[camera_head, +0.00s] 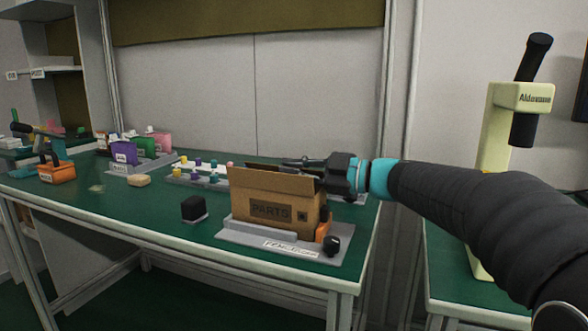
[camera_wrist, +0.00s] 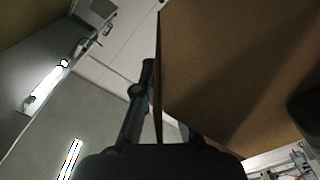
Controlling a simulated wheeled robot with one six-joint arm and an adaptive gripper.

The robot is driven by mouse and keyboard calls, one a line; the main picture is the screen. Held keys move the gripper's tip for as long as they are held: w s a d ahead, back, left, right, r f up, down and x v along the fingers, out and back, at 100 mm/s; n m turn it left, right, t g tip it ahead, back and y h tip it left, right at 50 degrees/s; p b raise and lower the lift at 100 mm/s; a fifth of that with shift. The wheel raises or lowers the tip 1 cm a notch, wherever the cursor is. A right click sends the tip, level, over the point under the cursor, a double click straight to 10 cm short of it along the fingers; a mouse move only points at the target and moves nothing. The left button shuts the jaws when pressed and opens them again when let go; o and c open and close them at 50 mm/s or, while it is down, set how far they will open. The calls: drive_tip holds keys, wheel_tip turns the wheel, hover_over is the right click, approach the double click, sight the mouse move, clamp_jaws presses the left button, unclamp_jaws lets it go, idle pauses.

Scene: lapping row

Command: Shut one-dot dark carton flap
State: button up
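The brown carton (camera_head: 275,208) marked PARTS stands on a grey base near the bench's front right corner. A long front flap (camera_head: 272,180) slants up along its top, and a darker flap edge (camera_head: 262,165) shows behind it. My gripper (camera_head: 286,162) lies level over the carton's far side, pointing left. In the wrist view, brown cardboard (camera_wrist: 235,75) fills the right side, and a thin dark panel edge (camera_wrist: 157,85) runs close beside one finger. The other finger is mostly hidden by cardboard, so the grip is unclear. I cannot make out a one-dot mark.
A black block (camera_head: 194,208) stands left of the carton. A black knob (camera_head: 331,245) and an orange part (camera_head: 323,229) are at its right end. Behind are trays with coloured pegs (camera_head: 197,172) and coloured boxes (camera_head: 125,152). The front left bench is mostly clear.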

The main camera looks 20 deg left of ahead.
drive_tip(key=shift+o, duration=0.8)
drive_tip(key=s+d, duration=0.1)
drive_tip(key=d, duration=1.1)
drive_tip(key=shift+d, duration=0.1)
